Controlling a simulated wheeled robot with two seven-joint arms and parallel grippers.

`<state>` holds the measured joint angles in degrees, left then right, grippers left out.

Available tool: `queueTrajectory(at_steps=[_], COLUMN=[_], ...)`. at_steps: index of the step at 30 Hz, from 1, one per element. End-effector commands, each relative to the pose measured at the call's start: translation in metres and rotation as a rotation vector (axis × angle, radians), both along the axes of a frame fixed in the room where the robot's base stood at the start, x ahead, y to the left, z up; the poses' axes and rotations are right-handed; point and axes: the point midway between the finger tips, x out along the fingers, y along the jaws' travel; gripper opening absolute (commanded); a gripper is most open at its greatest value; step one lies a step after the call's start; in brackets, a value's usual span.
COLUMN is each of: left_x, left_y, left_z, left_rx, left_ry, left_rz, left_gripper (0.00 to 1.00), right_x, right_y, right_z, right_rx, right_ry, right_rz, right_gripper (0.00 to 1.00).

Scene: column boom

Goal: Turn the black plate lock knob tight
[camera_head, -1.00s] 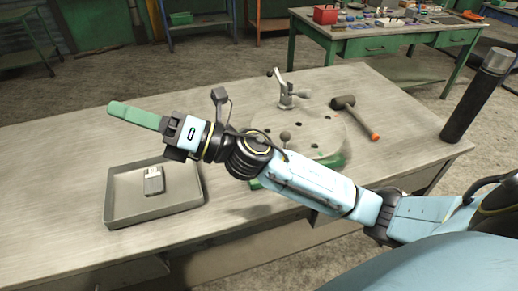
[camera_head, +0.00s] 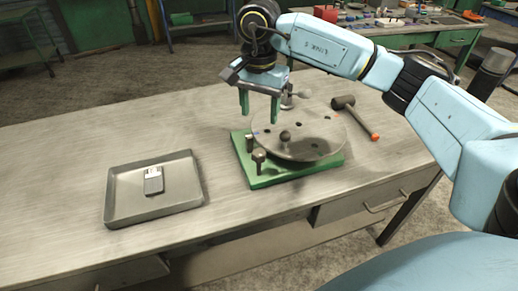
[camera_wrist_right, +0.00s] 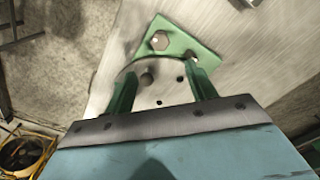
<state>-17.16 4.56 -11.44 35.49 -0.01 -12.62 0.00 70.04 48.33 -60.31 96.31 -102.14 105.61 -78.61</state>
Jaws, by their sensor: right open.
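A round grey plate (camera_head: 318,143) with several holes lies on a green base (camera_head: 260,179) on the bench. A dark ball knob (camera_head: 285,136) stands on the plate, and it also shows in the right wrist view (camera_wrist_right: 147,78). Two short posts with knob-like tops, one (camera_head: 249,142) and another (camera_head: 259,156), stand at the base's left side. I cannot tell which of these is the plate lock knob. My right gripper (camera_head: 260,117) is open and empty above the plate's left side, fingers pointing down. It also shows in the wrist view (camera_wrist_right: 161,80). My left gripper is not in view.
A grey tray (camera_head: 120,213) holding a small grey block (camera_head: 153,181) lies at the left. A hammer (camera_head: 357,117) lies right of the plate. The bench between tray and base is clear.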

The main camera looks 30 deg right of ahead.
Motion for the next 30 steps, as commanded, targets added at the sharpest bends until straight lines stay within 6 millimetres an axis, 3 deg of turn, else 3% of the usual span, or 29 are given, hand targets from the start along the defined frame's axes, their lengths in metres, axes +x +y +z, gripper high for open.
queueTrajectory(at_steps=[18,24,30], left_x=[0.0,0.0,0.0], left_y=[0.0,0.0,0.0], left_z=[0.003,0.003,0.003], left_rx=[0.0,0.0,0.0], left_ry=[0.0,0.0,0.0], left_rz=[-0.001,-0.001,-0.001], left_gripper=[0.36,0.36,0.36], right_x=[-0.001,-0.001,-0.001], right_y=[0.002,0.001,0.001], right_z=[-0.113,-0.128,-0.13], right_rx=[0.004,0.003,0.003], right_ry=[0.005,0.002,0.002], right_rz=[0.001,0.001,0.001], right_gripper=[0.56,0.56,0.56])
